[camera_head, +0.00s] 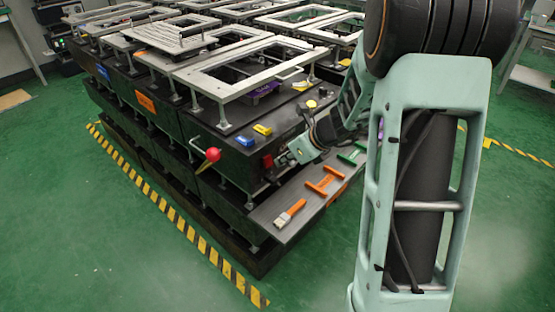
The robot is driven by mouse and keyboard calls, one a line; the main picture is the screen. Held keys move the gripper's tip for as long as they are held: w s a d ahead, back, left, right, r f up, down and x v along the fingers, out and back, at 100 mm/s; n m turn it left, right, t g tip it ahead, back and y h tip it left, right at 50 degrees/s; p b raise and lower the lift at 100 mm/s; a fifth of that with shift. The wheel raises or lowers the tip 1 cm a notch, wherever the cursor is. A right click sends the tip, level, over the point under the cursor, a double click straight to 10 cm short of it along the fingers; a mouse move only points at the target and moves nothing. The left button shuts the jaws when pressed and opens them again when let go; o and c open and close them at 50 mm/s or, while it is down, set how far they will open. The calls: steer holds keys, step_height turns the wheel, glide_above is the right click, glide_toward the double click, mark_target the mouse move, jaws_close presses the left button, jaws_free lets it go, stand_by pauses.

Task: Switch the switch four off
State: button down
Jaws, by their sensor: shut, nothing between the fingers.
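No label that I can read marks switch four, so I cannot tell which fixture it is. A lever with a red ball knob (213,154) stands out from the near corner of the black bench. A small red part (267,161) sits on the bench side to its right. My gripper (279,166) is close beside this red part, dark against the dark bench and partly lost in it. It is shut and empty. Whether it touches the red part cannot be told.
The black bench (240,112) carries metal frames, with blue (245,140) and yellow (262,129) blocks near its corner. A lower shelf (290,232) holds a brush (290,212), an orange handle (325,182) and a green handle (352,154). The green floor in front is clear.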

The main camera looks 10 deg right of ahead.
steer(key=p+v, duration=0.3)
steer(key=v, duration=0.7)
steer(key=shift+r, duration=0.35)
steer(key=shift+s+a, duration=0.1)
steer(key=shift+s, duration=0.05)
